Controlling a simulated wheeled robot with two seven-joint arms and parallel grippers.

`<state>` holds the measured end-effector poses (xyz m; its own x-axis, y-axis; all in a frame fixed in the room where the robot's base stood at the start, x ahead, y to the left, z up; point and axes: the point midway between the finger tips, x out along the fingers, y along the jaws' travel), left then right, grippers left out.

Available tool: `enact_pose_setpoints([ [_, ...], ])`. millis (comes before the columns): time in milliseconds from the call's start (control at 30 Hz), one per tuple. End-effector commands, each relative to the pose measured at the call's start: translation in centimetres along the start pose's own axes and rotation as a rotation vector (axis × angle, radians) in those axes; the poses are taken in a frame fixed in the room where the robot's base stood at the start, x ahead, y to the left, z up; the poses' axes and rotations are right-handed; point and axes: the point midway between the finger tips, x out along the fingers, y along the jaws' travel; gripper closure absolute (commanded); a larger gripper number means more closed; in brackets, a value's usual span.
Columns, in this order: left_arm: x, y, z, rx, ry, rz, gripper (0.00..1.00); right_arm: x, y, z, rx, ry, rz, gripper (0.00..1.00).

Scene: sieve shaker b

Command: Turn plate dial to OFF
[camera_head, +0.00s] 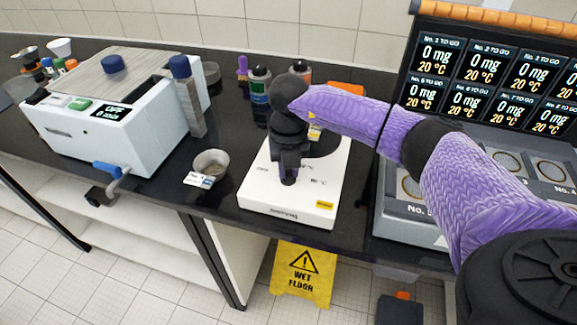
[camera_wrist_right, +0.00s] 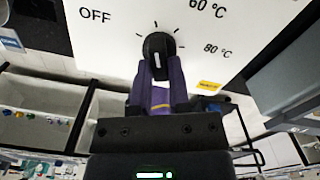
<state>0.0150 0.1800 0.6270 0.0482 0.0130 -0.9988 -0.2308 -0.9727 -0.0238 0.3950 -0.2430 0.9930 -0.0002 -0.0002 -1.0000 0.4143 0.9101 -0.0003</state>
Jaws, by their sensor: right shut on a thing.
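The white plate device (camera_head: 258,195) stands on the black bench in the middle of the head view. Its black dial (camera_wrist_right: 157,46) shows in the right wrist view, with a white mark on it and the printed labels OFF, 60 °C and 80 °C around it. I cannot tell for sure which label the mark points at. My right gripper (camera_wrist_right: 160,76) is shut on the dial, one purple finger on each side. In the head view the right gripper (camera_head: 288,178) points down at the plate's front panel and hides the dial. My left gripper is not in view.
A white machine (camera_head: 85,120) with a display reading OFF stands at the left. A metal cup (camera_head: 211,163) sits just left of the plate. Bottles (camera_head: 260,88) stand behind it. A grey console (camera_head: 410,225) with screens is close on the right. A yellow wet floor sign (camera_head: 303,272) stands below.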

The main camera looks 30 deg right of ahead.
Motion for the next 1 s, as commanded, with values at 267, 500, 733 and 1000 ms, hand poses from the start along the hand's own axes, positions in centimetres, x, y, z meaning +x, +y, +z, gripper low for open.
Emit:
enact_pose_setpoints([
  [267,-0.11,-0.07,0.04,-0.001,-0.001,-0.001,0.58,-0.05,-0.04,0.00,-0.064,0.000,0.000,1.00],
  [500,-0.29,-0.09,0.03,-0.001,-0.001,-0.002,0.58,-0.07,-0.15,0.00,-0.240,0.001,0.000,1.00],
  [733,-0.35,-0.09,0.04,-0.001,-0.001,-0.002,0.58,-0.06,-0.25,0.06,-0.449,0.000,0.000,1.00],
  [1000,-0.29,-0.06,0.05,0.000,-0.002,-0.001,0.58,-0.06,-0.34,0.16,-0.666,-0.002,0.000,1.00],
])
